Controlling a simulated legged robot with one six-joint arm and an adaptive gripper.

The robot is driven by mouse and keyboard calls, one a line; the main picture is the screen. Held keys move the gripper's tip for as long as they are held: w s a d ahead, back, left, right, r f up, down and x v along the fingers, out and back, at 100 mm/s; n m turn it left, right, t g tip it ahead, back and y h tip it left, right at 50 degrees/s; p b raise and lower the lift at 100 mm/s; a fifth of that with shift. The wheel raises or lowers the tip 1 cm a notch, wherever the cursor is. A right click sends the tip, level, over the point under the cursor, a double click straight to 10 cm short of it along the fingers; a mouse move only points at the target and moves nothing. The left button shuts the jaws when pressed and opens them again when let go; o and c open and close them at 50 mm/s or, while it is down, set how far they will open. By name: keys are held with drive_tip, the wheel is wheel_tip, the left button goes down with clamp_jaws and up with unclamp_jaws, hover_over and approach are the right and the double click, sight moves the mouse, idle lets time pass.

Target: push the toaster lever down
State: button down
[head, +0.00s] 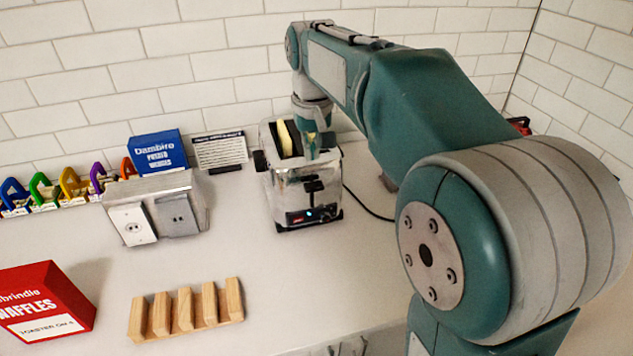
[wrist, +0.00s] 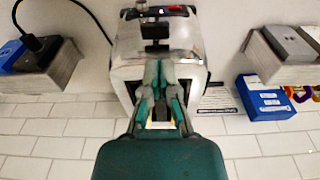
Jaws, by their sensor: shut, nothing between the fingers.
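The chrome toaster (head: 290,193) stands on the white counter near the tiled wall, with a pale slice (head: 284,138) showing in its top slot. Its black lever (head: 313,185) is on the front face, above a dark control panel with a small blue light. In the wrist view the toaster (wrist: 190,47) is below my gripper (wrist: 160,68), and the lever (wrist: 156,31) lies just beyond the fingertips. My gripper is shut and empty, over the toaster top by its front edge. In the head view my gripper (head: 318,146) is partly hidden; contact cannot be told.
A metal outlet box (head: 180,205) stands left of the toaster, with a blue box (head: 158,152) behind it. A red waffle box (head: 45,300) and a wooden rack (head: 185,312) are at front left. A black cord (head: 368,207) runs right of the toaster. The counter before the toaster is clear.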

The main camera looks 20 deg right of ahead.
sight(316, 190)
drive_tip(key=f, duration=0.1)
drive_tip(key=d+f, duration=0.1)
drive_tip(key=f, duration=0.2)
drive_tip(key=shift+w+d, duration=0.2)
drive_tip(key=shift+d, duration=0.15)
drive_tip(key=shift+w+a+f, duration=0.1)
drive_tip(key=shift+a+f, duration=0.2)
drive_tip(key=shift+f, duration=0.3)
drive_tip(key=shift+w+a+f, duration=0.1)
drive_tip(key=shift+a+f, duration=0.2)
drive_tip(key=shift+f, duration=0.3)
drive_tip(key=shift+a+f, duration=0.3)
drive_tip(key=shift+d+f, duration=0.1)
drive_tip(key=shift+d, duration=0.55)
drive_tip(key=f, duration=0.5)
drive_tip(key=shift+s+a+f, duration=0.2)
drive_tip(key=shift+f, duration=0.05)
drive_tip(key=s, duration=0.1)
drive_tip(key=s+r, duration=0.1)
drive_tip(key=shift+s+a, duration=0.1)
drive_tip(key=shift+s, duration=0.25)
